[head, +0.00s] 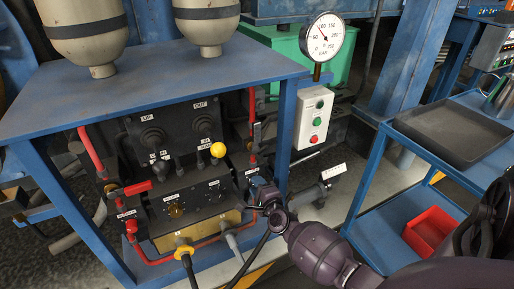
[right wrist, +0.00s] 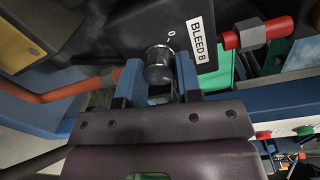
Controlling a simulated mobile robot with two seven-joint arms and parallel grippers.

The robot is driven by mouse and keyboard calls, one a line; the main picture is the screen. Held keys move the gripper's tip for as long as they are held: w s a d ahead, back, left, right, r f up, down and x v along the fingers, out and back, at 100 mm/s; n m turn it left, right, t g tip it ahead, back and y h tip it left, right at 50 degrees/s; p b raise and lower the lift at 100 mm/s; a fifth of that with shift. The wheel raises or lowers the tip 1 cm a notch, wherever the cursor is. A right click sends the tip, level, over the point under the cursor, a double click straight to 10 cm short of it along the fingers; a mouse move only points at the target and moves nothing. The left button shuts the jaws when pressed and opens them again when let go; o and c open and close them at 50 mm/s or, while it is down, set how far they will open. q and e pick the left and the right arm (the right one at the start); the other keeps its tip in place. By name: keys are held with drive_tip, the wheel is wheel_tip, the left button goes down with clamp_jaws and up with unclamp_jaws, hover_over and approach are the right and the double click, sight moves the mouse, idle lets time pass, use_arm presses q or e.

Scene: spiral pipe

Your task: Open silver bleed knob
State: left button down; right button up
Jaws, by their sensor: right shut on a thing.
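The silver bleed knob (right wrist: 158,66) is a short, shiny cylinder on a dark block, beside a white "BLEED B" label (right wrist: 201,42) in the right wrist view. A "0" mark shows near it. My right gripper (right wrist: 157,76) has its two blue fingers on either side of the knob and is shut on it. In the head view my right gripper (head: 262,188) reaches the right side of the control panel (head: 200,195) and hides the knob there. My left gripper is not in view.
A pressure gauge (head: 322,38) stands on the right of the blue frame (head: 150,75), above a white button box (head: 314,118). A yellow-knobbed lever (head: 218,150) and red pipes (head: 90,148) are close by. A blue cart with a black tray (head: 455,135) stands right.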

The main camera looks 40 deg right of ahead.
drive_tip(key=o, duration=0.9)
drive_tip(key=shift+o, duration=0.2)
drive_tip(key=shift+s, duration=0.1)
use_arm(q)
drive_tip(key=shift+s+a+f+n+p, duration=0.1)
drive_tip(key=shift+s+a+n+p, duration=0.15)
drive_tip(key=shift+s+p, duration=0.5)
use_arm(e)
drive_tip(key=v, duration=1)
drive_tip(key=shift+s+a, duration=0.25)
drive_tip(key=shift+s, duration=0.05)
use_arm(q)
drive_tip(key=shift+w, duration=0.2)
use_arm(e)
drive_tip(key=shift+f, duration=0.1)
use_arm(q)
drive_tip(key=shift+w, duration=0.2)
